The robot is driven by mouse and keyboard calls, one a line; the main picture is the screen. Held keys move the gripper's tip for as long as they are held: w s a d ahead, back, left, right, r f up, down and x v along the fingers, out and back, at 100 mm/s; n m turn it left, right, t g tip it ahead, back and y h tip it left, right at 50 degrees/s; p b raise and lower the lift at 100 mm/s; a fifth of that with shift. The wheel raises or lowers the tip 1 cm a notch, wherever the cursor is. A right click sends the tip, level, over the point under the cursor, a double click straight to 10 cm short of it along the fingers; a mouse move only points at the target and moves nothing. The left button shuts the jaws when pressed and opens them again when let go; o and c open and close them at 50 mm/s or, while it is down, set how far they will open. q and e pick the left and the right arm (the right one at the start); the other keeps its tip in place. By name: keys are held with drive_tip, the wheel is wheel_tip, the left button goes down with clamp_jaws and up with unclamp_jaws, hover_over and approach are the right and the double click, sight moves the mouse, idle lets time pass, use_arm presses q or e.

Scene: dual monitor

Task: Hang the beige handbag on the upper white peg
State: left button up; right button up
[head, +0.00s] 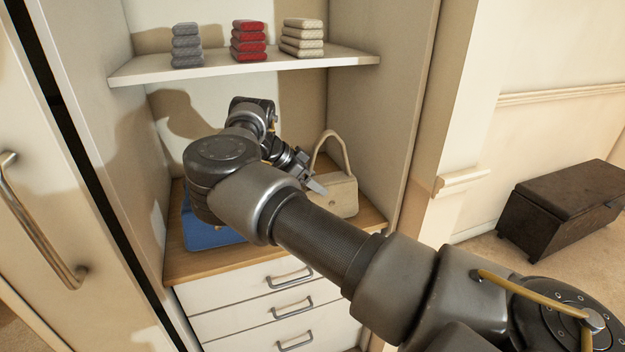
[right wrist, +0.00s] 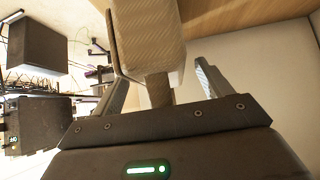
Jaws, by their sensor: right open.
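The beige handbag (head: 343,197) stands upright on the wooden counter inside the closet, its handle (head: 331,142) arching above it. My right gripper (head: 311,182) is open at the left side of the bag. In the right wrist view the open jaws (right wrist: 163,78) have part of the beige bag (right wrist: 148,40) between and ahead of them, with gaps at the fingers. I cannot tell whether they touch it. A white peg (head: 460,182) sticks out from the wall right of the closet; no second peg is visible. My left gripper is not in view.
A shelf (head: 140,72) above holds grey (head: 187,46), red (head: 248,41) and beige (head: 302,38) stacks. A blue item (head: 207,236) lies on the counter (head: 185,266), partly behind my arm. Drawers are below. A dark bench (head: 560,205) stands at the right.

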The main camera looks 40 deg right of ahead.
drive_tip(key=shift+w+a+r+b, duration=0.2)
drive_tip(key=shift+a+b, duration=0.1)
drive_tip(key=shift+b, duration=0.25)
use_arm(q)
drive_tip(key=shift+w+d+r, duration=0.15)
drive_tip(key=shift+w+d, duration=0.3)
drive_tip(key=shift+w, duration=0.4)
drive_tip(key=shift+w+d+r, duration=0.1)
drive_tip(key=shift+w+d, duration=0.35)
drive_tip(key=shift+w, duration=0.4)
use_arm(e)
drive_tip(key=v, duration=0.6)
drive_tip(key=shift+w+r, duration=0.25)
drive_tip(key=shift+w, duration=0.1)
